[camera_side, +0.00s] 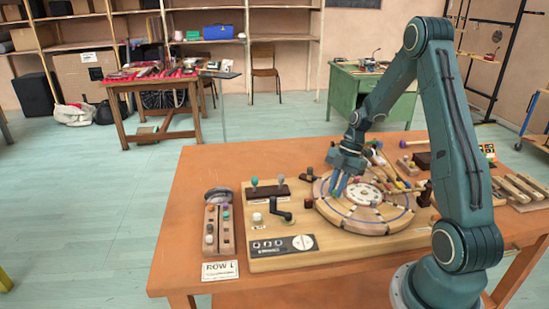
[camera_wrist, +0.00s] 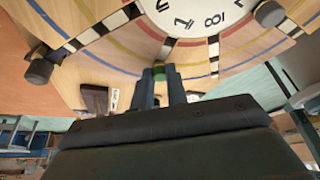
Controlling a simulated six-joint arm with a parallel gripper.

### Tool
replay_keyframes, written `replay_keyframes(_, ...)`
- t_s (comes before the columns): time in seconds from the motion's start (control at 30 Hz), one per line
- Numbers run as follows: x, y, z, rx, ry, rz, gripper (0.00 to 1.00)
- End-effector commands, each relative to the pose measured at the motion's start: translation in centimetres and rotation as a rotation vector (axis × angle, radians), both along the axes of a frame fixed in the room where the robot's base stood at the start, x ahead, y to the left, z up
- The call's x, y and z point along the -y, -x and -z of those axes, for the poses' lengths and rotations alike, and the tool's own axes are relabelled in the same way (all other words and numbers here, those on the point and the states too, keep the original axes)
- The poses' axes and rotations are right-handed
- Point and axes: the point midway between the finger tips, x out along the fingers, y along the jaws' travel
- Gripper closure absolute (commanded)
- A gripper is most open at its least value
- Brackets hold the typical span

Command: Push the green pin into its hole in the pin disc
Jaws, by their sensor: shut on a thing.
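The green pin (camera_wrist: 163,72) shows as a small green patch between the fingertips of my gripper (camera_wrist: 164,78) in the wrist view. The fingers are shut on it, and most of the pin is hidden. The pin disc (camera_side: 362,221) is a round wooden wheel with a white numbered centre plate, seen in both views. In the side view my gripper (camera_side: 337,188) points down over the left part of the disc. The wrist view shows the disc (camera_wrist: 120,55) with coloured arcs and striped radial bands. I cannot tell whether the pin touches a hole.
Dark pegs (camera_wrist: 40,68) stand near the disc's edge in the wrist view. On the board left of the disc are a black crank (camera_side: 280,206) and a control panel (camera_side: 283,246). A wooden rack (camera_side: 226,239) stands farther left. Wooden bars (camera_side: 520,188) lie at right.

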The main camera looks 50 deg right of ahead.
Motion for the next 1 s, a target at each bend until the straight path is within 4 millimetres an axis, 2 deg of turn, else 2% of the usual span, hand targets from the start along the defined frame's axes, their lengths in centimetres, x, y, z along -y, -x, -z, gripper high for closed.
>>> replay_keyframes(0.33, -0.01, 0.01, 0.06, 0.000, 0.000, 0.000, 1.00)
replay_keyframes(0.37, -0.01, 0.01, 0.06, 0.000, 0.000, 0.000, 0.83)
replay_keyframes(0.47, 0.00, 0.00, 0.06, 0.000, 0.000, 0.000, 0.64)
replay_keyframes(0.5, 0.00, 0.00, 0.06, 0.000, 0.000, 0.000, 0.60)
replay_keyframes(0.83, 0.05, 0.00, -0.03, 0.000, 0.000, 0.000, 0.60)
replay_keyframes(1.0, 0.35, 0.01, -0.71, 0.002, 0.001, 0.001, 0.60)
